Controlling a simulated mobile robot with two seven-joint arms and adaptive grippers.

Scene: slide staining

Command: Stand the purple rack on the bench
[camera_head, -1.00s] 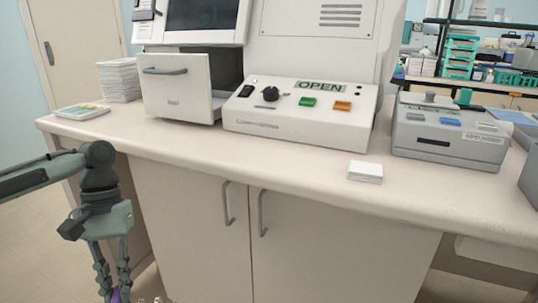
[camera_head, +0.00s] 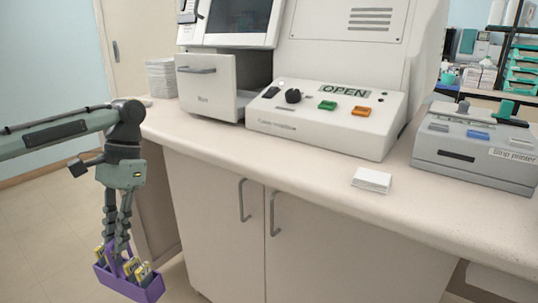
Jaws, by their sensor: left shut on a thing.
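The purple rack (camera_head: 152,291) hangs from my left gripper (camera_head: 120,250) in the head view, with several yellow-and-grey slides in it. The gripper points down and is shut on the rack's middle part; the fingertips are partly hidden among the slides. The rack hangs in the air, left of the bench and lower than its top. The bench (camera_head: 290,180) has a pale top with cupboard doors below. My right gripper is not in view.
A white machine with an OPEN label (camera_head: 344,92) and an open drawer (camera_head: 208,88) stands on the bench. A strip printer (camera_head: 473,150) is at the right. A small white stack (camera_head: 372,180) lies near the front edge. Bench top between drawer and stack is clear along the front.

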